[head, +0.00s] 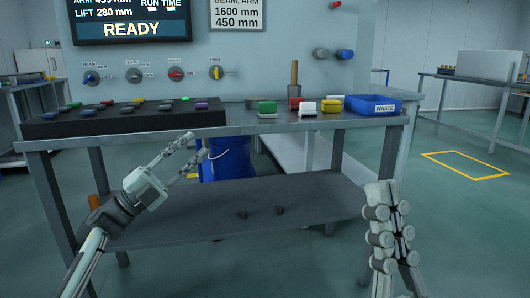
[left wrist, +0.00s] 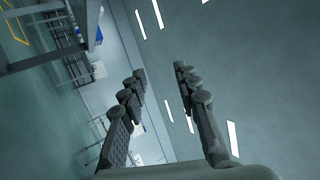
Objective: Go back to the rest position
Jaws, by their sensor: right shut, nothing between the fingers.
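My left gripper (head: 198,146) reaches in from the left in the head view, in front of the bench and above its lower shelf. Its two fingers stand apart with nothing between them; the gap also shows in the left wrist view, which is tilted. My right gripper (head: 383,190) points up at the lower right, in front of the bench's right end. Its fingers are together and I see nothing held. No marker for a rest position shows.
Floor at right is open.

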